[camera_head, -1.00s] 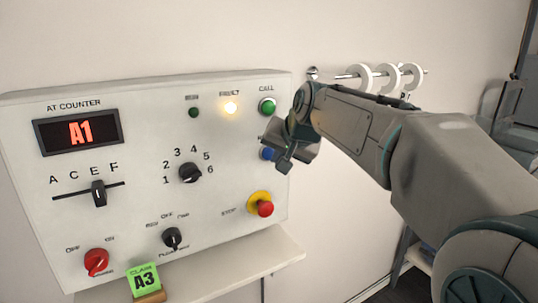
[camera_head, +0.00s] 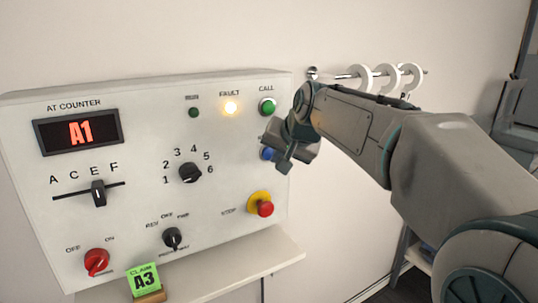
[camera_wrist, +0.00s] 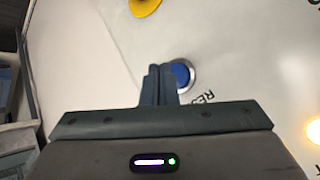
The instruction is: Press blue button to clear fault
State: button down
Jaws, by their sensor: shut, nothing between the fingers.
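The blue button (camera_head: 267,154) sits on the right side of the white control panel, partly hidden behind my gripper. In the wrist view the blue button (camera_wrist: 181,75) shows as a round blue cap in a metal ring, just beyond and slightly right of my fingertips. My gripper (camera_wrist: 160,70) is shut and empty, its fingers together and pointing at the panel. It also shows in the head view (camera_head: 283,160), in front of the button. I cannot tell whether the fingertips touch it. The amber fault lamp (camera_head: 231,108) is lit.
A green call button (camera_head: 267,106) sits above, and a red stop button (camera_head: 264,208) on a yellow base sits below. Selector knobs, a slider and a red switch (camera_head: 96,262) fill the left. A green A3 claim tag (camera_head: 143,279) stands on the shelf.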

jog(key=shift+w, duration=0.1)
jog(key=shift+w+a, duration=0.25)
jog(key=shift+w, duration=0.05)
jog(key=shift+w+a+p, duration=0.25)
jog(key=shift+w+p, duration=0.1)
jog(key=shift+p, duration=0.15)
dwell(0.7)
dwell(0.3)
jog(key=shift+s+d+b, duration=0.45)
jog(key=shift+s+d, duration=0.05)
jog(key=shift+s, duration=0.2)
jog(key=shift+s, duration=0.1)
jog(key=s+d+b, duration=0.1)
jog(key=s, duration=0.1)
jog(key=s+d+b, duration=0.1)
jog(key=s, duration=0.1)
jog(key=shift+d, duration=0.4)
